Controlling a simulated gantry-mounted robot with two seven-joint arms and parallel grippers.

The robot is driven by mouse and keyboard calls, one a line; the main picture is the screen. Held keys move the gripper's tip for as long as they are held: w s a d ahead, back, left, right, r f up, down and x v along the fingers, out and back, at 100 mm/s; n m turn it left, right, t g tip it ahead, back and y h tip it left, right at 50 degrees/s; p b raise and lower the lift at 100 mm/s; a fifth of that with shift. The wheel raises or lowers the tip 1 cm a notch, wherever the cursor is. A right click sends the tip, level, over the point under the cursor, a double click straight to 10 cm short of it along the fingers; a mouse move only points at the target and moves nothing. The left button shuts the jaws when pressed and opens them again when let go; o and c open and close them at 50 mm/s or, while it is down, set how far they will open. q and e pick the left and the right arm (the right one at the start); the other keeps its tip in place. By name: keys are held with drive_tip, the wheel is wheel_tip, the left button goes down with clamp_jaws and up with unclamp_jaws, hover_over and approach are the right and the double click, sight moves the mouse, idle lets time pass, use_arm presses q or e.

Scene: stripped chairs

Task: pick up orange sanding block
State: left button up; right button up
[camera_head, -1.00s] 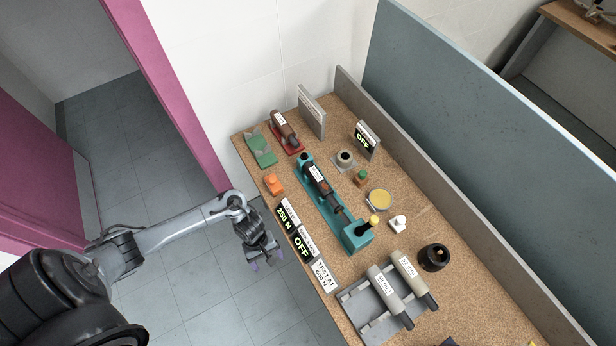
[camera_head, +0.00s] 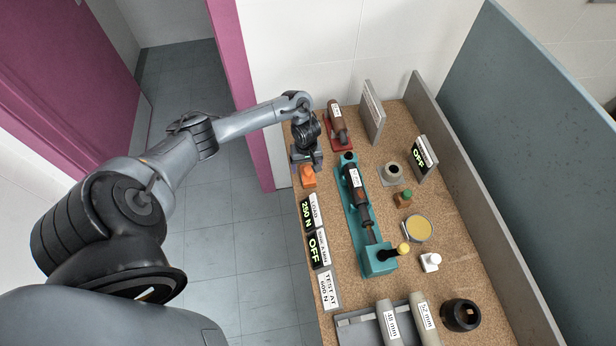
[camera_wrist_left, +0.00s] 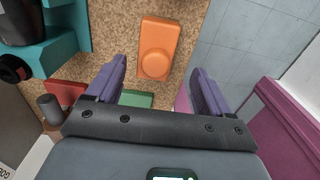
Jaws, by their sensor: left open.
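The orange sanding block (camera_head: 308,176) lies on the cork bench top near its left edge in the head view. In the left wrist view the orange sanding block (camera_wrist_left: 158,48) shows from above, a rectangular body with a round knob. My left gripper (camera_head: 307,163) is over the far left part of the bench, right beside the block in the head view. In the left wrist view my left gripper (camera_wrist_left: 164,84) is open and empty, its purple fingers spread, with the block ahead between their lines. My right gripper is not in view.
A teal fixture (camera_head: 350,210) holding a dark tool stands right of the block. Label signs (camera_head: 314,246) line the left edge. A red stand (camera_head: 338,130) with a brown tool is behind. A green pad (camera_wrist_left: 137,99) shows below the fingers. The floor drops away left of the bench.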

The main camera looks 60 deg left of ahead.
sight(308, 169)
use_arm(q)
drive_tip(key=f, duration=0.1)
drive_tip(key=f+b, duration=0.1)
drive_tip(key=f, duration=0.2)
drive_tip(key=shift+w+d+f, duration=0.15)
drive_tip(key=shift+w, duration=0.1)
drive_tip(key=shift+f+b, duration=0.35)
drive_tip(key=shift+f, duration=0.2)
drive_tip(key=c, duration=1.2)
